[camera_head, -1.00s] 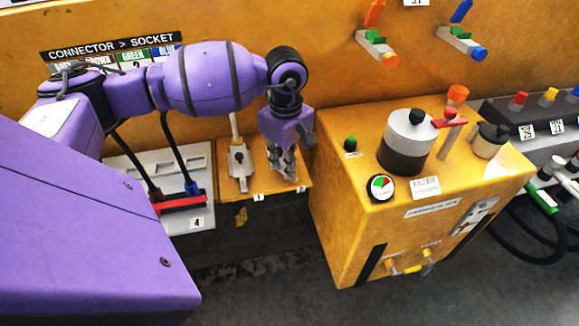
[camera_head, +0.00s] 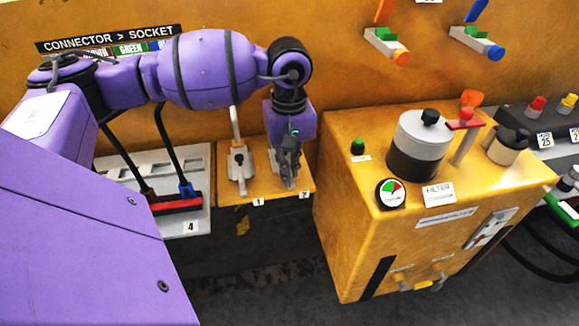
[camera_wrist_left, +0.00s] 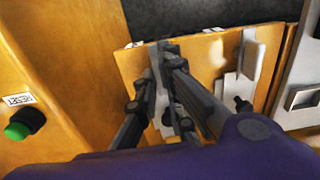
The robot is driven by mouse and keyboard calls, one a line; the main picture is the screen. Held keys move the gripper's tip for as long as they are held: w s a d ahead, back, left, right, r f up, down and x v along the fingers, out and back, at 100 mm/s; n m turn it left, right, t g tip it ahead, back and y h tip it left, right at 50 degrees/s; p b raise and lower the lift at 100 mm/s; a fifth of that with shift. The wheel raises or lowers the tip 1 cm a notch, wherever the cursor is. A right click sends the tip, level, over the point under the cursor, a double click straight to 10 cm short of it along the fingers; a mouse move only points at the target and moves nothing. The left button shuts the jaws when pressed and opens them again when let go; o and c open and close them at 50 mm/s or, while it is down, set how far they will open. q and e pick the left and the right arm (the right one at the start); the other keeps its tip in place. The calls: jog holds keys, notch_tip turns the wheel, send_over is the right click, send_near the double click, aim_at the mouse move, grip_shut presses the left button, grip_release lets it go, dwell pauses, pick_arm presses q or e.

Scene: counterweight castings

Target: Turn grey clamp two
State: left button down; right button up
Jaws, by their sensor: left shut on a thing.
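Grey clamp two (camera_wrist_left: 155,62) stands on the yellow shelf, at the plate marked 2. In the head view my left gripper (camera_head: 289,178) covers most of it, so its handle's angle cannot be read. My left gripper points down and is shut on clamp two; in the left wrist view its fingers (camera_wrist_left: 162,76) lie on either side of the clamp. Grey clamp one (camera_head: 238,167) stands beside it on the left, with its handle upright; it also shows in the left wrist view (camera_wrist_left: 245,65). My right gripper is in neither view.
A yellow filter box (camera_head: 345,215) with a grey canister (camera_head: 420,140) and green button (camera_head: 357,147) stands close right of the gripper. A connector panel (camera_head: 196,215) with black cables is at left. The yellow wall (camera_head: 330,60) rises behind.

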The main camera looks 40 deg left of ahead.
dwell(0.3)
pick_arm(q)
jog(key=c, duration=1.9)
grip_release()
jog(key=shift+o, duration=0.2)
notch_tip(320, 180, up, 12)
